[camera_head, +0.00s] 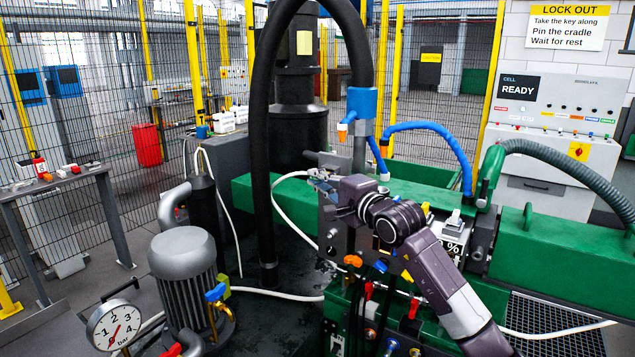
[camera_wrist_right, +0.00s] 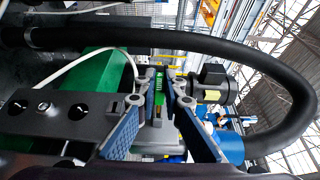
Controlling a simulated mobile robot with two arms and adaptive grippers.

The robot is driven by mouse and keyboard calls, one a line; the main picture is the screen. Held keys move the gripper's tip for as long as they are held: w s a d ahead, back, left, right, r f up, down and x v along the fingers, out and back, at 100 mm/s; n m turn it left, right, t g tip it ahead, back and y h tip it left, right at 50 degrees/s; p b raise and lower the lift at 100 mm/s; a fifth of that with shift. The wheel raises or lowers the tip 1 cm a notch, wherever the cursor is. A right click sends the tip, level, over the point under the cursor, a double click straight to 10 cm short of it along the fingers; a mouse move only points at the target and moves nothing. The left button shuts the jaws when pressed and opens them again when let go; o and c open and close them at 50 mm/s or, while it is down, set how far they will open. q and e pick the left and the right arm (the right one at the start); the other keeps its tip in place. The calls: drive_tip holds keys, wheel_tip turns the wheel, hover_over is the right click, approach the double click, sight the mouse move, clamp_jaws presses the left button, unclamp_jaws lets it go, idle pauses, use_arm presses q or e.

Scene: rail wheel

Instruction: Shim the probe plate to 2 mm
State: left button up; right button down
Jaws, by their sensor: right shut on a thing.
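My right gripper (camera_head: 322,180) reaches in from the lower right and is over the green machine bed. In the right wrist view its blue-padded fingers (camera_wrist_right: 165,85) come close together at the tips, shut on a thin piece (camera_wrist_right: 159,82) that looks green with pale marks. The piece is small and partly hidden by the fingers, so I cannot tell exactly what it is. A dark plate with round holes (camera_wrist_right: 60,115) lies beside the fingers in the wrist view. I cannot tell for sure which part is the probe plate. My left gripper is not in view.
A thick black hose (camera_head: 262,130) arches left of the gripper. A blue nozzle post (camera_head: 362,108) stands behind it. The green machine bed (camera_head: 400,196) carries coloured knobs in front. A grey motor (camera_head: 184,265) and a pressure gauge (camera_head: 115,326) stand at left.

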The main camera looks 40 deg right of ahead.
idle(0.7)
drive_tip(key=shift+b, duration=0.4)
idle(0.3)
drive_tip(key=shift+b, duration=0.4)
drive_tip(key=shift+w+d, duration=0.25)
drive_tip(key=shift+d, duration=0.25)
drive_tip(key=shift+w+d+b, duration=0.1)
drive_tip(key=shift+d+b, duration=0.2)
drive_tip(key=shift+w+d, duration=0.25)
drive_tip(key=shift+d, duration=0.35)
